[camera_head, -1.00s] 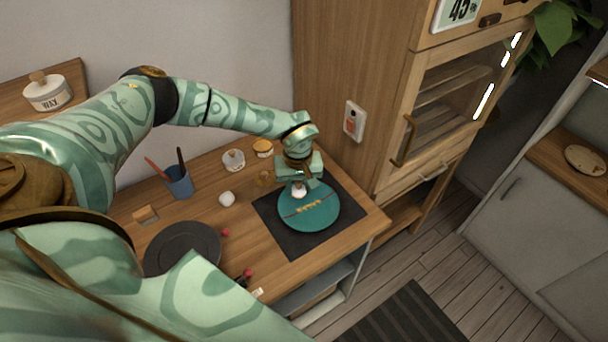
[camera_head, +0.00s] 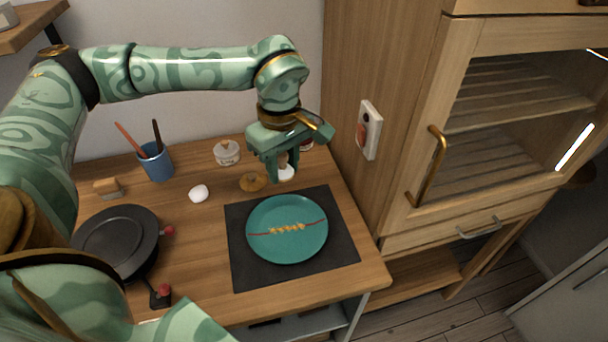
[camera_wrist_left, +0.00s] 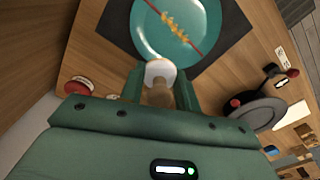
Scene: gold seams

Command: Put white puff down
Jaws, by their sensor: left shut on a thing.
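My left gripper (camera_head: 284,168) is shut on the white puff (camera_head: 287,174), which has a tan handle between the fingers. In the left wrist view the puff (camera_wrist_left: 160,72) shows its white round end past the fingertips, toward the plate. In the head view the puff appears just behind the far edge of the teal plate (camera_head: 285,252); its height above the table is hard to tell. The plate lies on a dark mat (camera_head: 342,222) and carries a red line with gold bits across it. My right gripper is not in view.
A gold-brown round item (camera_head: 252,182), a white lump (camera_head: 198,193) and a lidded white jar (camera_head: 227,153) stand left of the gripper. A blue cup (camera_head: 157,164) holds sticks. A wooden cabinet (camera_head: 395,150) rises at right.

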